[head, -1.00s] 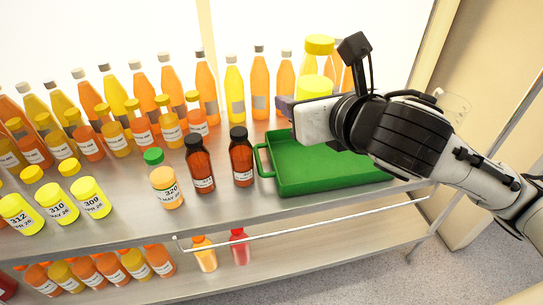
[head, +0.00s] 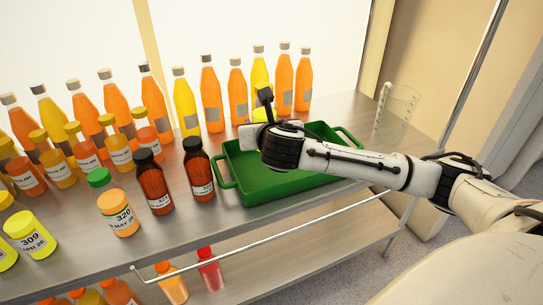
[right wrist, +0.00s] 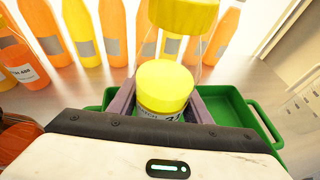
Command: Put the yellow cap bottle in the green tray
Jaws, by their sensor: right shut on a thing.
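My right gripper (head: 252,130) is shut on the yellow cap bottle (head: 262,114). In the head view only a yellow part of it shows above the gripper; the rest is hidden. The right wrist view shows the bottle (right wrist: 165,88) upright between the two fingers (right wrist: 162,108), with yellow at its top, clear walls and a partly hidden label. The green tray (head: 228,165) lies on the shelf top, with the gripper over its back left part. I cannot tell whether the bottle's base touches the tray. My left gripper is not in view.
Two dark-capped brown bottles (head: 199,170) and a green-capped orange bottle (head: 117,214) stand left of the tray. Tall juice bottles (head: 210,95) line the back. A clear container (head: 397,108) stands right of the tray. A rail (head: 270,228) runs along the front.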

